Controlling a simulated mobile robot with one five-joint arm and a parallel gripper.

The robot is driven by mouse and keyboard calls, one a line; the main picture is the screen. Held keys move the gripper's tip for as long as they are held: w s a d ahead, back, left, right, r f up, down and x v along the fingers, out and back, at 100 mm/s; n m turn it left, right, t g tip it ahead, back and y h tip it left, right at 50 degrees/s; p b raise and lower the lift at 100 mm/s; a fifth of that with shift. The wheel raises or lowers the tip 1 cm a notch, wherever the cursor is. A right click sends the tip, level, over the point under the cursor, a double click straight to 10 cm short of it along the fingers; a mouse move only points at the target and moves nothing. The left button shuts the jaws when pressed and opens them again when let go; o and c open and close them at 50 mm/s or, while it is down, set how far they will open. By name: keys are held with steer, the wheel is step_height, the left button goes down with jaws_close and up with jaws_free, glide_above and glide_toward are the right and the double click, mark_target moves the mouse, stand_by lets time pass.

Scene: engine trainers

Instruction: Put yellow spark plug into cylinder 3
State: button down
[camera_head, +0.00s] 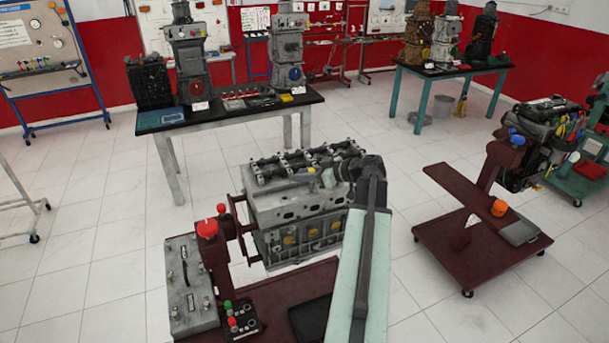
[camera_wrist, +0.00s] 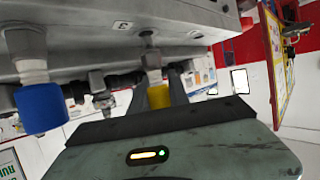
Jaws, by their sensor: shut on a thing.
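The yellow spark plug (camera_wrist: 158,94) is held between the two dark fingers of my gripper (camera_wrist: 160,90), which is shut on it. Its metal end points up in the wrist view toward a round opening (camera_wrist: 147,36) in the engine's side, beside an upside-down label "3" (camera_wrist: 122,27). I cannot tell whether the tip is inside the opening or just short of it. In the head view, the yellow plug (camera_head: 328,179) shows small at my gripper (camera_head: 327,175), close to the upper side of the grey engine block (camera_head: 285,209). The arm partly covers the engine.
A blue plug (camera_wrist: 40,107) sits at the engine to the left, with a grey metal fitting (camera_wrist: 101,92) between it and the yellow one. The engine stands on a dark red stand (camera_head: 285,290) with a control box (camera_head: 187,290). Another wheeled stand (camera_head: 480,250) is on the right.

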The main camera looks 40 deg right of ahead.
steer(key=shift+f, duration=0.15)
steer(key=shift+f+b, duration=0.5)
steer(key=shift+b, duration=0.05)
steer(key=shift+f+b, duration=0.3)
steer(key=shift+b, duration=0.05)
stand_by(0.4)
steer(key=c, duration=1.2)
jaws_free()
steer(key=shift+r, duration=0.1)
steer(key=shift+o, duration=0.2)
